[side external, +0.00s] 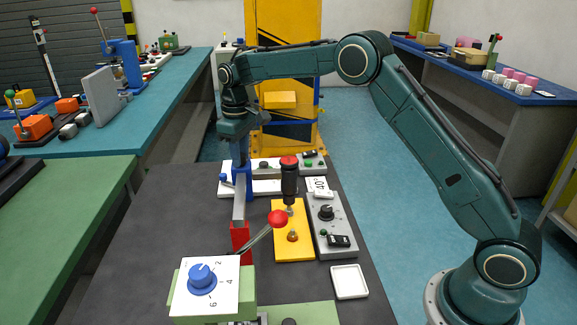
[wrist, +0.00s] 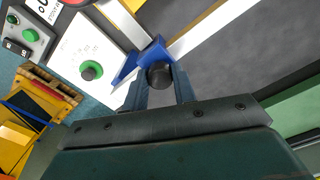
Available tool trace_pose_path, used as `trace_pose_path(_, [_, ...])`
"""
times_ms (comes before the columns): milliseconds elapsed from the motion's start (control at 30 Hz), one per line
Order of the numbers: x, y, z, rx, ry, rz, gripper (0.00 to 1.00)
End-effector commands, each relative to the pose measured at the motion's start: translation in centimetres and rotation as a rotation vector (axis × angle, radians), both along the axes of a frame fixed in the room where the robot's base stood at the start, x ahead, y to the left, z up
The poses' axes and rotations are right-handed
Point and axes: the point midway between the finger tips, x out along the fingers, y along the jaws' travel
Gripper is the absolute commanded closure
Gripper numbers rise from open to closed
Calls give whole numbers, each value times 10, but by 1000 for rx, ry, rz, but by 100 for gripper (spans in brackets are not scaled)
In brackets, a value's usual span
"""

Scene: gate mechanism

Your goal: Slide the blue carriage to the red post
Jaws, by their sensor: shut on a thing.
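The blue carriage (side external: 240,180) sits on a pale metal rail (side external: 239,207), toward its far end. The red post (side external: 240,238) stands at the near end of the rail, with a bare stretch of rail between it and the carriage. My gripper (side external: 238,153) is above the carriage, pointing down. In the wrist view the carriage (wrist: 152,53) shows as a blue block across the rail (wrist: 200,28). My gripper's fingers (wrist: 160,88) are on both sides of a dark round knob (wrist: 160,75) on the carriage, shut on it. The red post is not seen in the wrist view.
A lever with a red ball (side external: 278,218) leans close to the red post. A white dial box with a blue knob (side external: 201,276) stands in front. A yellow plate (side external: 293,245) with a dark upright handle (side external: 289,183) and a grey control panel (side external: 335,240) lie right of the rail.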

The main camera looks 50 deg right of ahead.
Motion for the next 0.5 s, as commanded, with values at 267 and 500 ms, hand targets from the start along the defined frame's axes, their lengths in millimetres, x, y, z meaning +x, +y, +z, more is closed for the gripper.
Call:
trace_pose_path(267, [-2,3,0,0,0,2,100])
trace_pose_path(500, [-15,15,1,0,0,2,100])
